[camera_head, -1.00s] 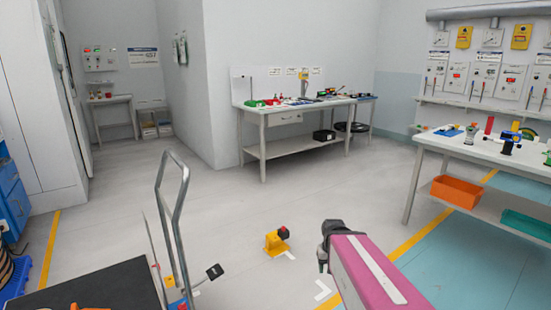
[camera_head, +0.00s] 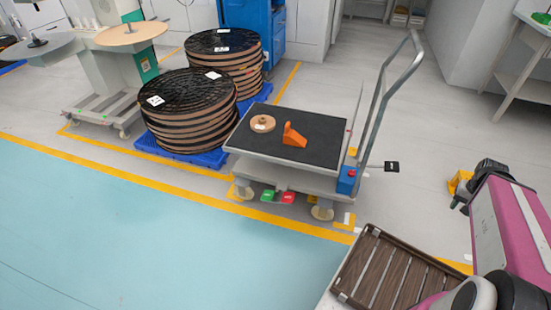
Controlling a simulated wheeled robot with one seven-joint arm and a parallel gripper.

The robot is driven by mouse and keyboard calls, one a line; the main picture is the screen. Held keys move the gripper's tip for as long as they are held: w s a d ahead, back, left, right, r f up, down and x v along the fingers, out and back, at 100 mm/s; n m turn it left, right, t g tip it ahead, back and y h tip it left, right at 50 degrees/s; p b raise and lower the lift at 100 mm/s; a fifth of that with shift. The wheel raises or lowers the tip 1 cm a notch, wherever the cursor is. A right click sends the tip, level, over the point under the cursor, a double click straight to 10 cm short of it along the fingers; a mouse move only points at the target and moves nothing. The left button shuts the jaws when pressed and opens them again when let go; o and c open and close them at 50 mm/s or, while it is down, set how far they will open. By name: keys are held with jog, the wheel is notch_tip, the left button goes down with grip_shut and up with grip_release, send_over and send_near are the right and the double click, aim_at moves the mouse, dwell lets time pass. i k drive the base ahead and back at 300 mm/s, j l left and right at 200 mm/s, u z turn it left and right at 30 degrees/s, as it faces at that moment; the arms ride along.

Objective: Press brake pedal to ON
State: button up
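A lift cart (camera_head: 335,150) with a black top and a bent grey handle stands right of the middle. At the foot of its near side are two small pedals side by side, a green one (camera_head: 268,195) and a red one (camera_head: 288,198). Their markings are too small to read, so I cannot tell which is the brake or whether either is pressed. My magenta arm comes in at the lower right, and its dark end (camera_head: 462,200) is well right of the pedals, apart from them. The fingers cannot be made out.
An orange wedge (camera_head: 293,136) and a tan disc (camera_head: 262,123) lie on the cart top. Cable reels (camera_head: 190,110) stand on blue pallets to the left. A brown slatted surface (camera_head: 385,275) is at bottom right. The blue-green floor (camera_head: 150,235) in front is clear.

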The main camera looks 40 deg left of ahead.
aim_at(270, 196)
jog(key=u, duration=1.6)
jog(key=i+j+z, duration=0.1)
jog(key=j+z, duration=0.2)
jog(key=l, duration=0.05)
